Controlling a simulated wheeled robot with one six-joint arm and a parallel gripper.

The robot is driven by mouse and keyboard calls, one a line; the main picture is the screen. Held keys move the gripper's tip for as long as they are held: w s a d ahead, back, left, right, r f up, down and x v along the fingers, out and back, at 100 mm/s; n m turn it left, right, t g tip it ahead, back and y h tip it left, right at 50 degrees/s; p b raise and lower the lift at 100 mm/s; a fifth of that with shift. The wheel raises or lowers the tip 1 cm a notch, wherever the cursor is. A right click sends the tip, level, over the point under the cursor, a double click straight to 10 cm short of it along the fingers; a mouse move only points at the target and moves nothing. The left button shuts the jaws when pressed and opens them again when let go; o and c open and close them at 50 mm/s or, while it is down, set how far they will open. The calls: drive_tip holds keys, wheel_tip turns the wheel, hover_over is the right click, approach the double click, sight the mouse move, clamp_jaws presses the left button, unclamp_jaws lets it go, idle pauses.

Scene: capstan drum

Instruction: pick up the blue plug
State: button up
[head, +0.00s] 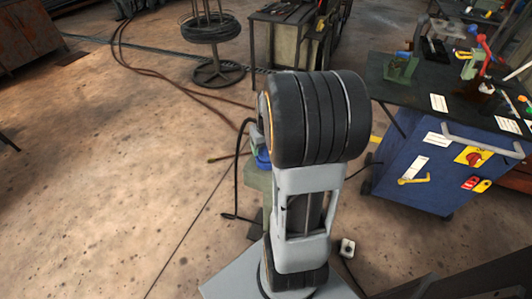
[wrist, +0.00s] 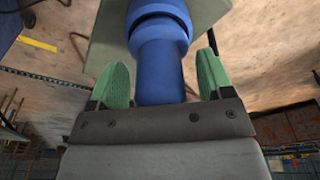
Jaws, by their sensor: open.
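The blue plug (wrist: 160,68) fills the middle of the wrist view, a cylinder with a wider collar at its far end. My gripper (wrist: 163,72) is open, with one green finger on each side of the plug. A gap shows between the plug and each finger. In the head view a small part of the blue plug (head: 262,160) shows at the left edge of my arm. My arm hides the rest of it and the gripper's fingers there.
A pale green stand (head: 257,183) is under the plug, partly behind my arm. A black cable (head: 237,170) hangs at its left. A blue workbench (head: 425,165) with tools on top stands to the right. A wire coil stand (head: 218,73) is at the back. The floor at left is mostly clear.

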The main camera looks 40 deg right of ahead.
drive_tip(key=shift+c, duration=0.4)
drive_tip(key=c, duration=1)
drive_tip(key=shift+r, duration=0.1)
drive_tip(key=shift+c, duration=0.2)
